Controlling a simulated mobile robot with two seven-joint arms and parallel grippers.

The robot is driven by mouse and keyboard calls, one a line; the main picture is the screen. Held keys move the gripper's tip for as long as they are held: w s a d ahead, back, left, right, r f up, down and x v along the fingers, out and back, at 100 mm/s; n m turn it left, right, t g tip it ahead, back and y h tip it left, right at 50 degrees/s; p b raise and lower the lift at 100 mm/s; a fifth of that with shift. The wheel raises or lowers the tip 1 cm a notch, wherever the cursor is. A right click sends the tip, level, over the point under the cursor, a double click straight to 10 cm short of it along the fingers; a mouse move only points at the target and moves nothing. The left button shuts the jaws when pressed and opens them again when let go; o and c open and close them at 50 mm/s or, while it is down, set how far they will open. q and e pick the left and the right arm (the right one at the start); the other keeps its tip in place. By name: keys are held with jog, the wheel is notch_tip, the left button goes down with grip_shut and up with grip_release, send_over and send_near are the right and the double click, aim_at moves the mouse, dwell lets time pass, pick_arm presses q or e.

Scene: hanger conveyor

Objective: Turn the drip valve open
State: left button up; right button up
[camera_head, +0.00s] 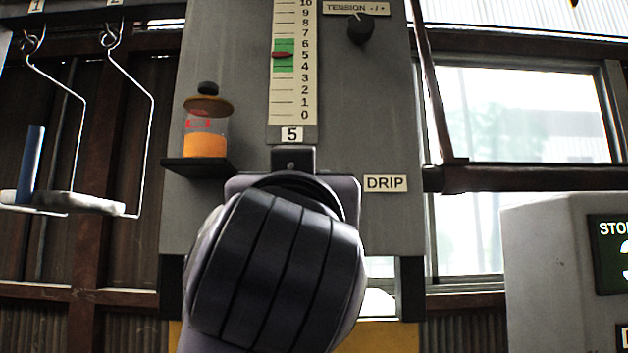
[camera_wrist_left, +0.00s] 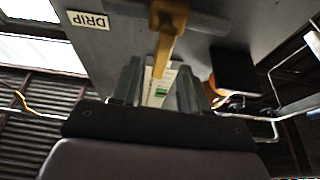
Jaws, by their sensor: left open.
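The drip valve shows in the left wrist view as a brass-yellow handle (camera_wrist_left: 168,28) on the grey panel, its lever reaching down in the picture. My left gripper (camera_wrist_left: 160,74) is open, and the lever's end appears between its two fingers; I cannot tell whether either finger touches it. In the head view my own arm hides the valve and the left gripper. The DRIP label (camera_head: 385,183) is on the panel just right of my arm; it also shows upside down in the left wrist view (camera_wrist_left: 89,20). My right gripper is not in view.
An oil jar (camera_head: 206,134) stands on a small black shelf (camera_head: 200,168) left of my arm. A gauge scale (camera_head: 292,80) and a tension knob (camera_head: 361,29) are above. Wire hangers (camera_head: 148,130) hang at left. A grey box (camera_head: 545,270) stands at right.

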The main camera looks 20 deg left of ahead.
pick_arm(q)
jog(key=p+x, duration=0.1)
jog(key=x, duration=0.1)
jog(key=r+p+x, duration=0.1)
jog(key=x, duration=0.2)
jog(key=shift+a+r+p, duration=0.1)
jog(key=shift+r+p, duration=0.05)
jog(key=shift+p, duration=0.25)
jog(key=shift+w+a+r, duration=0.1)
jog(key=shift+w, duration=0.5)
grip_shut()
